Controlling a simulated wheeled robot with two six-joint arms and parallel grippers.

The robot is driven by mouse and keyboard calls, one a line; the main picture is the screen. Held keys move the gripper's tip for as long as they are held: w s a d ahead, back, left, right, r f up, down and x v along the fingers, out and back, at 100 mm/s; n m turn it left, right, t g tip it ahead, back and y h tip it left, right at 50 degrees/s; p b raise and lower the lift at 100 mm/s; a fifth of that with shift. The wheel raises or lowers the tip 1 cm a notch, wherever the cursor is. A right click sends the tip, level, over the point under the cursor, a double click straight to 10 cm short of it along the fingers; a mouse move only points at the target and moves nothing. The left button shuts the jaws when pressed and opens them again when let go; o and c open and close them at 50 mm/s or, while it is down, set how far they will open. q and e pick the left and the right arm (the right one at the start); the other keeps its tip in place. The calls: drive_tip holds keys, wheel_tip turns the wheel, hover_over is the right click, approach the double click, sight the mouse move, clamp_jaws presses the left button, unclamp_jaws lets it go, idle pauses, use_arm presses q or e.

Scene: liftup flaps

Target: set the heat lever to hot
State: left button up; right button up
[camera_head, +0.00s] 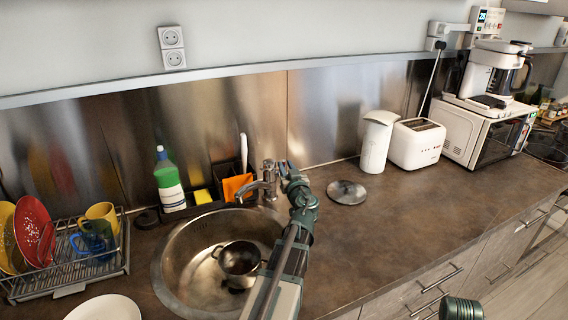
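The metal faucet (269,182) stands at the back rim of the round sink (168,262), its spout reaching left over the basin. Its small top part, probably the heat lever (268,164), is partly lost beside my gripper, and I cannot tell which way it is set. My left gripper (284,170) is just right of the faucet top, very close to it. Whether they touch is unclear, and its fingers are too small and overlapped to read. My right gripper is out of view.
A dark pot (239,259) sits in the sink. A green soap bottle (168,180) and an orange cloth (237,187) stand behind it. A dish rack (75,268) is at left. A round lid (347,192) lies right of the faucet; the counter (400,230) beyond is clear.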

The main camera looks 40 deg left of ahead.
use_arm(q)
drive_tip(key=shift+x, duration=1.4)
clamp_jaws()
